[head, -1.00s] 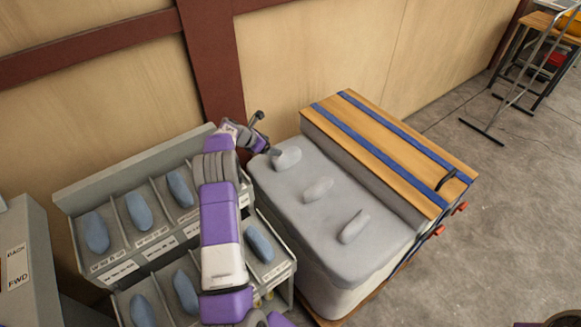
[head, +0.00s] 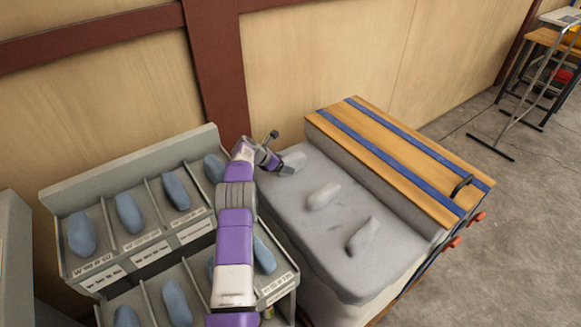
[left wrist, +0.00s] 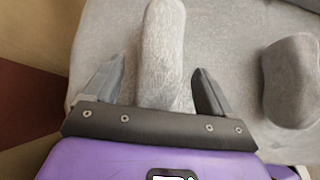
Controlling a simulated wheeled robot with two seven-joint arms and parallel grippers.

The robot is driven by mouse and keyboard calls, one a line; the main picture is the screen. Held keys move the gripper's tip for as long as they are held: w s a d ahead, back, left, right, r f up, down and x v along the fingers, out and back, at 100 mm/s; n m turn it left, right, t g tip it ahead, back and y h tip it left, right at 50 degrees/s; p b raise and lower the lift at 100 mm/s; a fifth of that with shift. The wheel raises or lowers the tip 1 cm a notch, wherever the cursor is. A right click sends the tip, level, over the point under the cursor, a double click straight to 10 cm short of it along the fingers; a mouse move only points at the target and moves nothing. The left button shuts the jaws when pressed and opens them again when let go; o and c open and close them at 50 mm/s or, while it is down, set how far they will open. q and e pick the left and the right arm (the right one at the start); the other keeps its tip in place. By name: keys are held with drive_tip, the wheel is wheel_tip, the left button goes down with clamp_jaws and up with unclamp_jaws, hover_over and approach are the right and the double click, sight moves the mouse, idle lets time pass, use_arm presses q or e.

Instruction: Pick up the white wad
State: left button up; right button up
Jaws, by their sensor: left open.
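Three pale grey-white wads lie on top of a grey padded block (head: 300,225). The far wad (head: 293,161) is beside my left gripper (head: 280,167). In the left wrist view this wad (left wrist: 164,45) is long and rounded, lying between the two spread fingers of the gripper (left wrist: 160,66), with a gap visible at either side. The gripper is open and its fingers point along the wad. The middle wad (head: 324,196) also shows at the right of the left wrist view (left wrist: 291,82). The near wad (head: 362,236) lies further from the gripper. My right gripper is out of view.
A sloped grey rack (head: 70,188) with several blue wads in labelled compartments stands at the left, partly behind my left arm. A wooden board (head: 385,150) with blue straps lies along the block's right side. The wall is close behind.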

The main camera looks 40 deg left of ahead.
use_arm(q)
drive_tip(key=shift+b+x, duration=0.3)
drive_tip(key=shift+x, duration=0.85)
drive_tip(key=shift+r, duration=0.1)
drive_tip(key=c, duration=1.2)
